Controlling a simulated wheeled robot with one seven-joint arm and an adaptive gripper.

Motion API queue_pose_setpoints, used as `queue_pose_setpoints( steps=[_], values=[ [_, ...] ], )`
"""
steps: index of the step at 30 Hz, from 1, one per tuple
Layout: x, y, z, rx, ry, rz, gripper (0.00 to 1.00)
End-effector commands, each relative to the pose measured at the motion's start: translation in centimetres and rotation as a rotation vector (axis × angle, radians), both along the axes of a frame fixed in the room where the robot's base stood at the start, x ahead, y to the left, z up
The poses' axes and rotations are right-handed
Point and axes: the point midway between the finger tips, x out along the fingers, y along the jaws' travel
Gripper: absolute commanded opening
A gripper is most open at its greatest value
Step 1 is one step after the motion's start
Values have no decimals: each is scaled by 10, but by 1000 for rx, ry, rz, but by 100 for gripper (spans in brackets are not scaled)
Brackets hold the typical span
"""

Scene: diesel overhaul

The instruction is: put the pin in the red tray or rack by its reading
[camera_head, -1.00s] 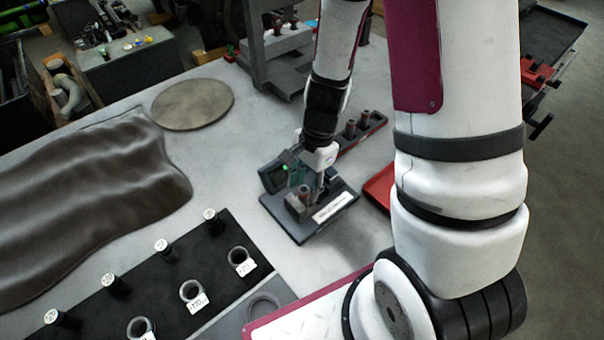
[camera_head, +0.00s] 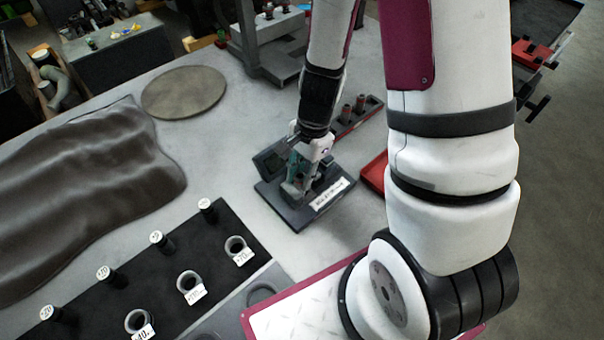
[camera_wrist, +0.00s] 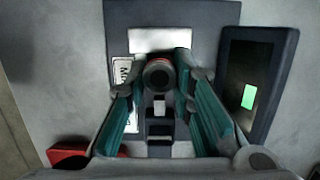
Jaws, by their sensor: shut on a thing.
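In the wrist view the pin (camera_wrist: 158,76) is a dark, hollow round piece with a reddish edge, seen end-on between the teal-lined fingers of my gripper (camera_wrist: 160,90). My gripper is shut on it, over the measuring stand (camera_wrist: 265,35). In the head view my gripper (camera_head: 296,182) is low over the stand's dark base (camera_head: 325,212), and the pin is hidden behind the fingers. The display (camera_wrist: 248,97) beside it shows a green patch; no figure is legible. The red tray (camera_head: 374,172) lies right of the stand, partly behind my arm. The rack (camera_head: 368,110) behind holds upright reddish pins.
A black mat (camera_head: 150,272) at lower left holds several labelled rings and dark pins. A grey cloth (camera_head: 85,190) and a round disc (camera_head: 184,93) lie farther left. A grey machine frame (camera_head: 270,60) stands behind. The bench between disc and stand is clear.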

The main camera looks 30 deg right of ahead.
Motion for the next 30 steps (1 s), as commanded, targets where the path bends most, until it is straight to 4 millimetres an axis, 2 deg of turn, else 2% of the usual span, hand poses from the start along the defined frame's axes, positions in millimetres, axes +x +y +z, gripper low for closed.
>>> queue_pose_setpoints(
  steps=[30],
  values=[
    [-1,0,46,0,-1,1,0]
  ],
)
